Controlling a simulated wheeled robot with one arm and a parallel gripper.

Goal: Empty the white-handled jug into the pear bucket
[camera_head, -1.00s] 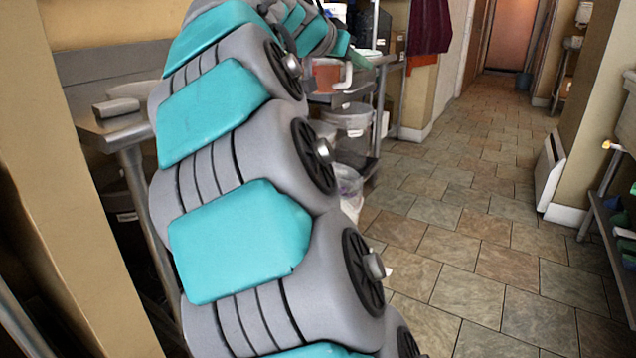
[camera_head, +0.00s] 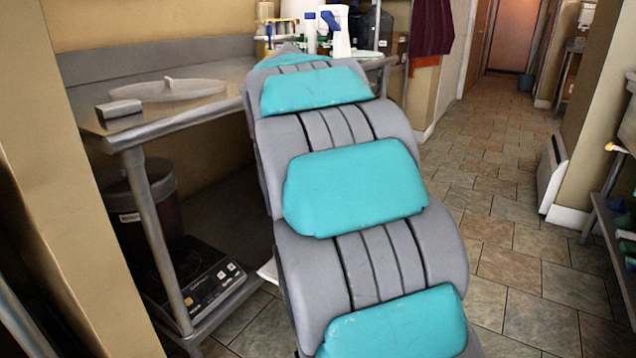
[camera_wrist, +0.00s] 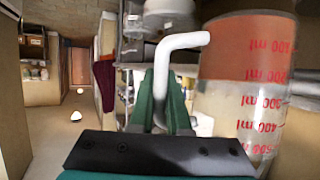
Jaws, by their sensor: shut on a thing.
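The wrist view is upside down. In it my gripper (camera_wrist: 160,105) is shut on the white handle (camera_wrist: 183,41) of a clear jug (camera_wrist: 230,105). The jug has red millilitre marks and stands roughly upright, with brownish-orange liquid (camera_wrist: 245,48) in its lower part. In the head view my arm hides the gripper and jug. A dark bucket (camera_head: 140,205) with a small white label stands under the steel table; the label is too small to read. A whitish bucket-like vessel (camera_wrist: 170,18) shows in the wrist view. I cannot tell which bucket is pear.
The steel table (camera_head: 165,125) holds a pale round lid (camera_head: 167,90) and a small grey block (camera_head: 118,108). A white spray bottle (camera_head: 340,32) and other bottles stand behind my arm. The tiled floor (camera_head: 485,210) at right is clear.

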